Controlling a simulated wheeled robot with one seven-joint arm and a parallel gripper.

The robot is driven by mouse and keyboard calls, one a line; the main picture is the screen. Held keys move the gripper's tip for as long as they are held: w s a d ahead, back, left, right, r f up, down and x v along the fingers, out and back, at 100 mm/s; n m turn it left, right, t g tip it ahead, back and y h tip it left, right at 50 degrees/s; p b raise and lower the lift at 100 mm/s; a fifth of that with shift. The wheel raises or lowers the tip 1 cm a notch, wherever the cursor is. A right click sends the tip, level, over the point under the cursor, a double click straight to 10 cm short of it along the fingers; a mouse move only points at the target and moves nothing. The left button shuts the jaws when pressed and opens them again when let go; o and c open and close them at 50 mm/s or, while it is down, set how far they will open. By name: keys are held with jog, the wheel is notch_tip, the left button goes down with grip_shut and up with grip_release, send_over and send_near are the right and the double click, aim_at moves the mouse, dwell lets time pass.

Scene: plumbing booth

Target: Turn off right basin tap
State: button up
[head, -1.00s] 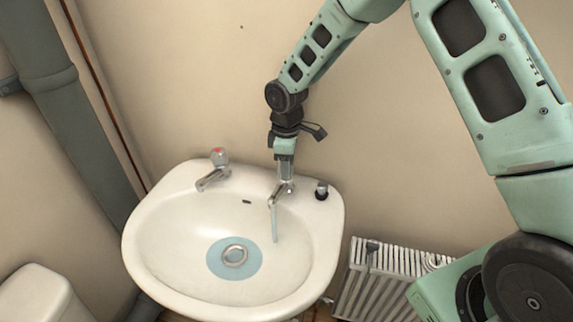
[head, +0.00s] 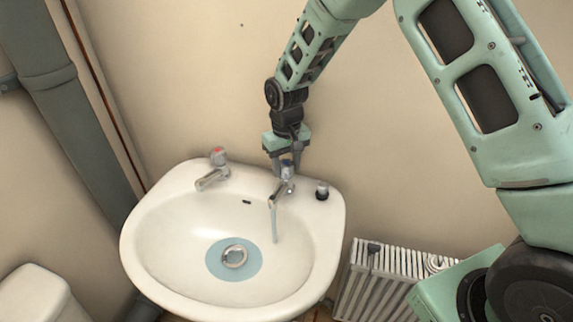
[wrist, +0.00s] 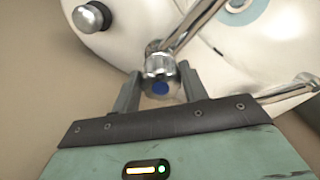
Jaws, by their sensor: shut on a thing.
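The right basin tap (head: 280,194) is chrome, with a blue-marked handle (wrist: 160,86) that shows in the wrist view. A thin pale-blue stream of water (head: 274,224) falls from its spout into the basin. My gripper (head: 287,169) comes down from above and is shut on the handle. In the wrist view, one finger of my gripper (wrist: 160,90) is on each side of the handle. The white basin (head: 150,245) is on the wall, with a light-blue patch of water around its drain ring (head: 234,256).
A left tap (head: 212,175) with a red mark stands on the basin's back rim. A small dark and chrome knob (head: 322,190) is right of the right tap. A radiator (head: 375,285) is at lower right, and a grey pipe (head: 75,125) runs up the left wall.

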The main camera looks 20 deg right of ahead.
aim_at(285, 163)
jog(key=m, duration=0.5)
jog(key=shift+a+m+p, duration=0.1)
jog(key=shift+m+p, duration=0.2)
jog(key=shift+p, duration=0.05)
jog(key=m+p, duration=0.1)
jog(key=m, duration=0.4)
jog(key=shift+m, duration=0.3)
jog(key=shift+p, duration=0.3)
jog(key=o, duration=1)
jog(key=shift+r, duration=0.1)
notch_tip(285, 163, up, 17)
jog(key=b, duration=0.2)
jog(key=shift+r, duration=0.15)
